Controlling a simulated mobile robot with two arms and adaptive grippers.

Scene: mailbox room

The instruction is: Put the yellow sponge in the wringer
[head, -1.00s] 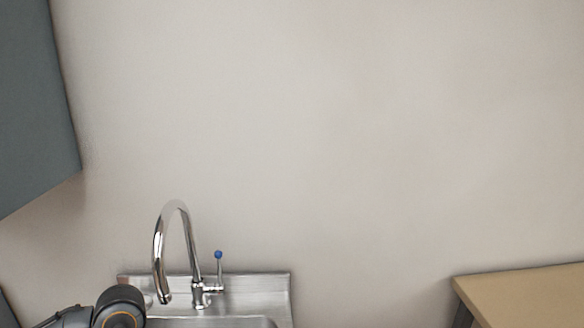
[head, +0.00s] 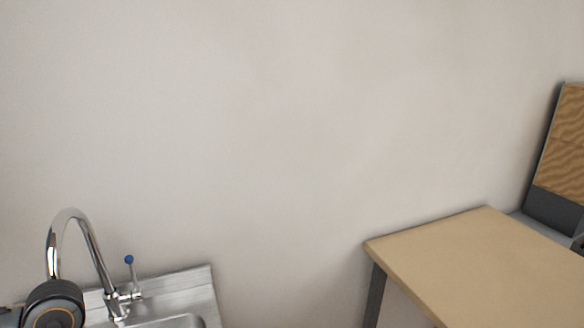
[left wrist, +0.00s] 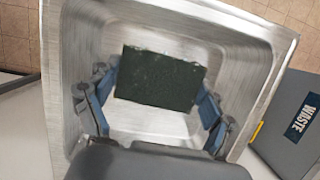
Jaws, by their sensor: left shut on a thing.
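In the left wrist view, my left gripper (left wrist: 158,98) is shut on a dark green rectangular block (left wrist: 160,75), with one blue finger pad at each side of it. The block looks like a sponge seen on its dark face; no yellow shows on it. It is held over the steel sink basin (left wrist: 58,75). No wringer is in view. My right gripper is not in view.
A chrome faucet (head: 90,240) with a blue-tipped handle stands at the sink (head: 190,285) at lower left. A wooden table (head: 480,260) is at right, with a brown panel (head: 565,145) beyond. A grey bin marked WASTE (left wrist: 285,125) is beside the sink.

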